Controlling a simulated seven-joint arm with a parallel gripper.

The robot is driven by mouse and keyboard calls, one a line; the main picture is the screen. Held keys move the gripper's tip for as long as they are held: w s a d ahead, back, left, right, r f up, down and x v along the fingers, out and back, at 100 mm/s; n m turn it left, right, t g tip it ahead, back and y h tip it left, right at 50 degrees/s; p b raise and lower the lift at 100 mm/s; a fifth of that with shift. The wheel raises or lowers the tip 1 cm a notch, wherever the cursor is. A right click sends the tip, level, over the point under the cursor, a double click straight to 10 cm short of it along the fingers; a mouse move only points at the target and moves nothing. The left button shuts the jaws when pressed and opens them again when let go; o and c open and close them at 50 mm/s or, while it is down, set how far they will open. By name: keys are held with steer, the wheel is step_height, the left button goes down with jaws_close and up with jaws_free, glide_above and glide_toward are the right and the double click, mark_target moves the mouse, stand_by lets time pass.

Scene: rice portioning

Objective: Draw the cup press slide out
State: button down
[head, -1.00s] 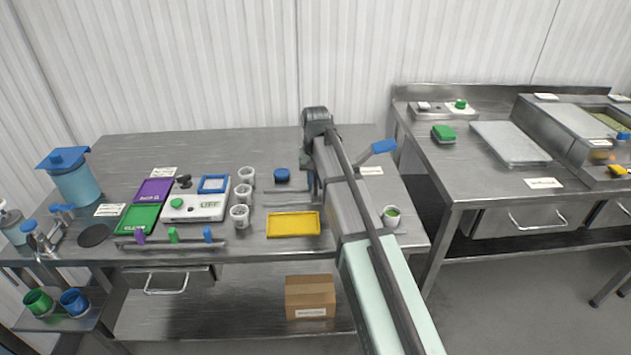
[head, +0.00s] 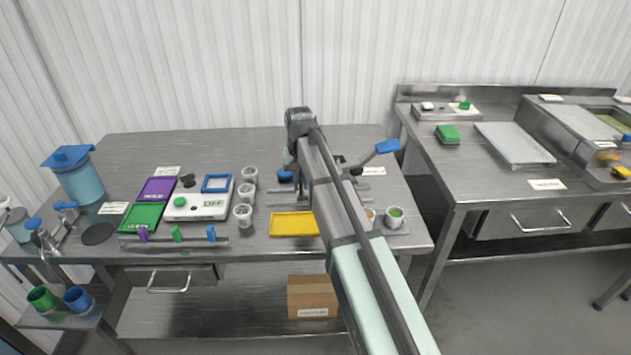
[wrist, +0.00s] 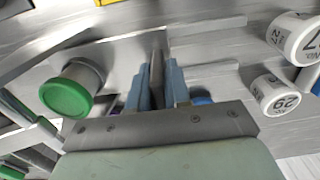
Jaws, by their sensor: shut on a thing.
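In the wrist view, my gripper (wrist: 156,78) is shut on a thin grey upright plate, which looks like the grip of the cup press slide (wrist: 157,68). A green-topped cup (wrist: 70,90) stands left of the fingers over a flat metal surface. In the head view, the cup press shows its blue-ended lever (head: 387,147) right of my arm. A green-filled cup (head: 395,214) stands at the front right of the table. My arm hides my fingertips and most of the press and slide in the head view.
A yellow tray (head: 292,224), several white cups (head: 243,214) and a blue object (head: 285,175) lie left of my arm. A scale (head: 200,205) stands farther left. Some bare table (head: 240,145) shows behind them.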

steer(key=a, duration=0.9)
steer(key=shift+a, duration=0.2)
steer(key=c, duration=1.4)
jaws_free()
steer(key=shift+o, duration=1.2)
steer(key=shift+r, duration=0.1)
step_height(320, 180, up, 14)
